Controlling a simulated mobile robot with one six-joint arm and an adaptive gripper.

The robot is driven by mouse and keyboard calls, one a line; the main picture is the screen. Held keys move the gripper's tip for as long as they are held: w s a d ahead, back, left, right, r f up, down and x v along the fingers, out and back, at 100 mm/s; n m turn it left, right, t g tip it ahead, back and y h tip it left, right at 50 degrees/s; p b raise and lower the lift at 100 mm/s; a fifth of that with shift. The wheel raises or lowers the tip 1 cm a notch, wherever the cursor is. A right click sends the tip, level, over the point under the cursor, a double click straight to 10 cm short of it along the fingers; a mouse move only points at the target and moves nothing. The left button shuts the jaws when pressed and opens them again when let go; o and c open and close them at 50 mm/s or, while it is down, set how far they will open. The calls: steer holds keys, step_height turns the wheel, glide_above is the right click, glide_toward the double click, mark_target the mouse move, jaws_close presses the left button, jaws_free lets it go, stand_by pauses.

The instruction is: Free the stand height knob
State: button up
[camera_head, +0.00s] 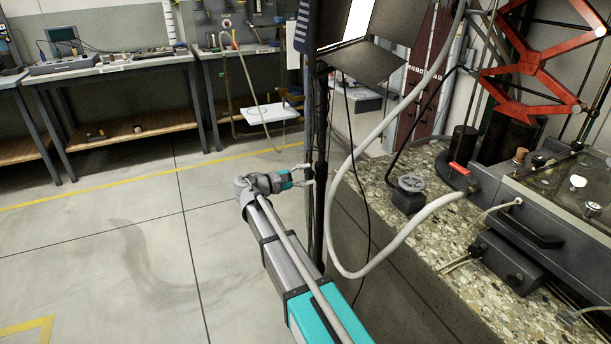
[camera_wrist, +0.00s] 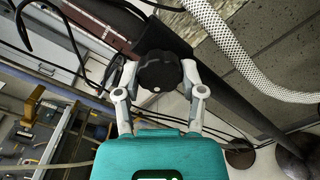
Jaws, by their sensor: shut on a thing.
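The stand height knob (camera_wrist: 160,72) is a black, lobed knob on the dark stand post in the wrist view. My gripper (camera_wrist: 159,78) has one finger on each side of it and is shut on it. In the head view my gripper (camera_head: 305,174) reaches the thin black stand post (camera_head: 319,130) from the left. The knob itself is too small to make out there. The stand carries an open laptop-like screen (camera_head: 345,22) with a dark shelf (camera_head: 362,62) at the top.
A stone-topped bench (camera_head: 450,235) with a grey valve wheel (camera_head: 411,184) and a tank stands to the right. A pale hose (camera_head: 352,165) loops close beside the post. Black cables hang near it. Workbenches (camera_head: 110,70) stand at the back left; the floor between is clear.

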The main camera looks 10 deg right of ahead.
steer(key=shift+n, duration=0.3)
steer(key=o, duration=1.2)
steer(key=shift+c, duration=0.2)
steer(key=shift+a, duration=0.1)
steer(key=v, duration=1.1)
steer(key=shift+a, duration=0.4)
steer(key=shift+s, duration=0.15)
